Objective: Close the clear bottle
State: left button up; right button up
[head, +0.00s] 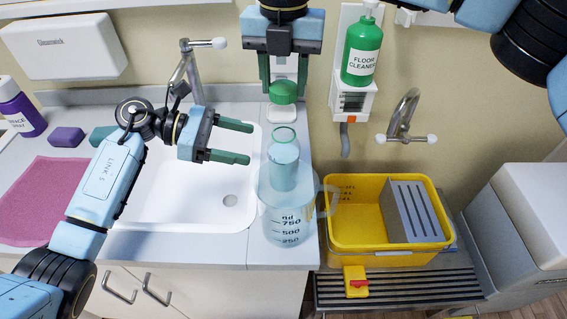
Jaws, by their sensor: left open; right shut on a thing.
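The clear bottle (284,172) is pale blue and see-through, upright near the sink's right edge, with a green-rimmed open mouth. Its lower part overlaps the clear measuring jug in the head view; I cannot tell whether it stands behind or inside it. My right gripper (284,88) points down, shut on a green cap (284,97), above the bottle mouth and apart from it. My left gripper (231,141) is open and empty, left of the bottle, its fingers pointing right towards it without touching.
The measuring jug (287,228) stands at the counter's front right. The white sink (180,205) lies left. A yellow bucket (351,254) is on a slatted rack at right. A green floor cleaner bottle (361,52) hangs on the wall. A pink cloth (42,198) lies far left.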

aim_at(284, 151)
pick_arm(q)
jog(key=x, duration=0.9)
jog(key=shift+d+f, duration=0.15)
jog(key=shift+d, duration=0.2)
jog(key=c, duration=1.1)
jog(key=shift+c, duration=0.2)
pick_arm(e)
jog(key=shift+f, duration=2.5)
jog(key=shift+f, duration=0.1)
jog(key=shift+f, duration=0.8)
jog(key=shift+f, duration=0.55)
